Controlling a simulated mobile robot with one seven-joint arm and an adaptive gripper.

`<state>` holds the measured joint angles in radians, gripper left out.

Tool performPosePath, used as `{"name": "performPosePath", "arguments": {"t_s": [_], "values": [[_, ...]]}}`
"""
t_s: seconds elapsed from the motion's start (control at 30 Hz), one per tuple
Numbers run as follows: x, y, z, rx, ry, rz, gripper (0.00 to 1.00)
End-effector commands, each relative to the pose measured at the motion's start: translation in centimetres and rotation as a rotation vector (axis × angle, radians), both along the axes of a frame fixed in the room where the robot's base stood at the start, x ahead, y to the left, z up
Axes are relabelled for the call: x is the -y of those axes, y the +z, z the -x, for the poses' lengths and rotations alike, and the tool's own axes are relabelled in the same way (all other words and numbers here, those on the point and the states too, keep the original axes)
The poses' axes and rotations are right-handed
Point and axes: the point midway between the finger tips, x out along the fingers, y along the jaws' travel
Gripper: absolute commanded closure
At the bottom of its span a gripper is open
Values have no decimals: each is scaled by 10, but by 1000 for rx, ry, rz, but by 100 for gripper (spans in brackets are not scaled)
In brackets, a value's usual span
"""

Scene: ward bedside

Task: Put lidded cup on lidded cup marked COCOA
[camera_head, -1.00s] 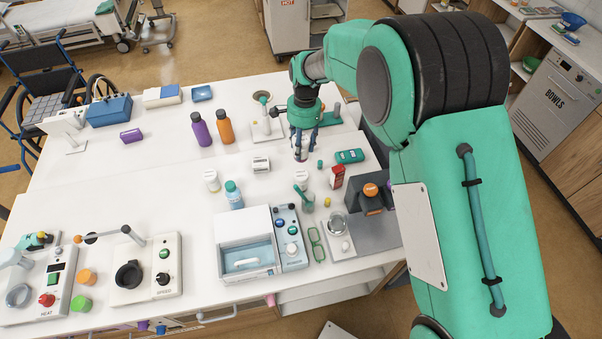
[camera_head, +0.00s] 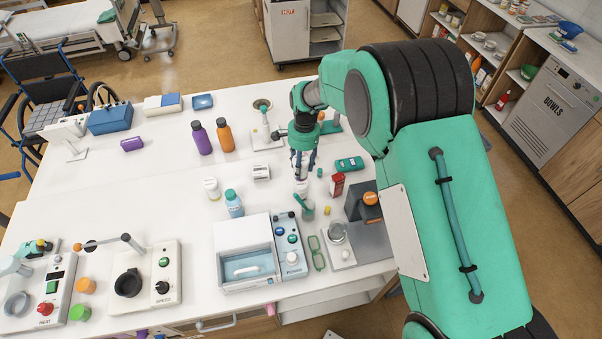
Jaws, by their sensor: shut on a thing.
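My gripper (camera_head: 302,169) points down over the right part of the white table. It is shut on a lidded cup, a small white thing (camera_head: 301,172) mostly hidden between the fingers. Directly below it in the picture is another white lidded cup (camera_head: 301,187), partly covered by the gripper and the things in front. I cannot tell whether the two cups touch. A further white lidded cup (camera_head: 212,188) stands upright to the left. The lettering is too small to read, so I cannot tell which cup says COCOA.
A green-handled item in a container (camera_head: 307,209) stands close in front. A red box (camera_head: 337,185) and a teal case (camera_head: 348,164) are to the right. A white cylinder (camera_head: 261,172) lies to the left, near a blue bottle (camera_head: 234,203). Purple (camera_head: 201,138) and orange (camera_head: 225,136) bottles stand behind.

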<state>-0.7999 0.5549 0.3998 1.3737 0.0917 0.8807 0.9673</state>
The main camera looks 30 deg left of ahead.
Motion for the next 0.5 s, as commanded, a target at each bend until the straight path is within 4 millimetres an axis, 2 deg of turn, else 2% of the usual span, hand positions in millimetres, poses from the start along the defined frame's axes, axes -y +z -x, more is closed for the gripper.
{"name": "performPosePath", "arguments": {"t_s": [0.23, 0.5], "values": [[0, -4, 0, 0, 0, 0, 90], [0, -31, 0, 0, 0, 0, 90]]}}
